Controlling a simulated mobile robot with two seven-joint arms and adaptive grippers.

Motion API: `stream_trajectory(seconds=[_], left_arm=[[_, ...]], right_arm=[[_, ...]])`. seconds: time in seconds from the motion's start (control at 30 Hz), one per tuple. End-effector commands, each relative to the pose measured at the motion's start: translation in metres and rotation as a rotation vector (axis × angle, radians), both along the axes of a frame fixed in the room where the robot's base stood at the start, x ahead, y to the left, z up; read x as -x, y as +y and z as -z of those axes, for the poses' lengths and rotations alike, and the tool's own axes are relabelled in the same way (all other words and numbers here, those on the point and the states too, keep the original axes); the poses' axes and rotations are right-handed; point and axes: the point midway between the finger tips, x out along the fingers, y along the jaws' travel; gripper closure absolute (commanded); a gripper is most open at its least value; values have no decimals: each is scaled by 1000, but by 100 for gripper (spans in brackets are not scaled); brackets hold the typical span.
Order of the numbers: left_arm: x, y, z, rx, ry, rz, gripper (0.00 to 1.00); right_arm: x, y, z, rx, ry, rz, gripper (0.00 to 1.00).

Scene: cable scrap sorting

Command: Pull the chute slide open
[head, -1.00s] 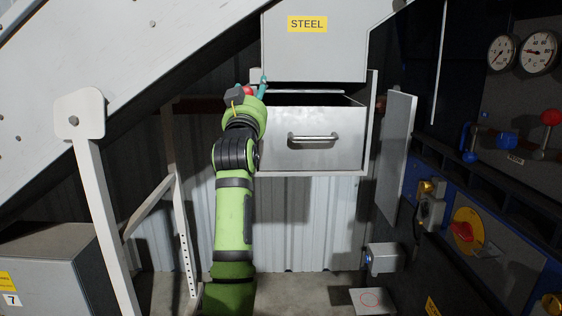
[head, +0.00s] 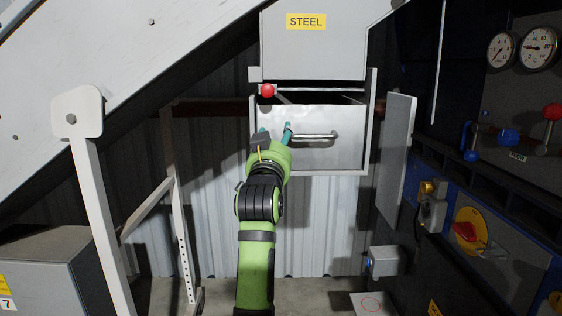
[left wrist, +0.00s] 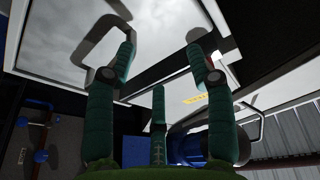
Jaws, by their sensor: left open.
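The chute slide (head: 345,155) is a grey drawer-like box under the chute marked STEEL. Its front carries a horizontal silver bar handle (head: 318,136). Its top edge shows a dark gap below the chute. My left gripper (head: 275,131) is at the left end of the handle, with teal fingers pointing up at the slide front. In the left wrist view the fingers (left wrist: 160,85) are spread and a grey bent bar (left wrist: 88,45) shows by the left finger. The gripper hides the handle's left end; contact cannot be told. My right gripper is out of view.
A red knob (head: 267,91) sits at the slide's upper left. A hinged grey panel (head: 395,150) stands just right of the slide. A white sloping conveyor side (head: 130,75) and post (head: 95,200) are at left. A control panel (head: 480,240) is at right.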

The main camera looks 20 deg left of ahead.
Motion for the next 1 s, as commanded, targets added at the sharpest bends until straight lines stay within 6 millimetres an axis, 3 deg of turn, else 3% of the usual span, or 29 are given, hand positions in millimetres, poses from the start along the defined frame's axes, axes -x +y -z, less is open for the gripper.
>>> stream_trajectory(seconds=[0.1, 0.33, 0.87, 0.97, 1.0], left_arm=[[-8, -4, 21, -5, 37, 10, 46], [-17, -8, 50, -8, 83, 25, 46], [-20, -10, 63, -8, 101, 32, 46], [-24, -13, 83, -10, 132, 39, 46], [-27, -14, 99, -11, 156, 45, 46]], right_arm=[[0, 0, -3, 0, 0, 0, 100], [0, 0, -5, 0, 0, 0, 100], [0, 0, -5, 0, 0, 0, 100], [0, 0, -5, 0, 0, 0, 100], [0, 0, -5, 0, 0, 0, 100]])
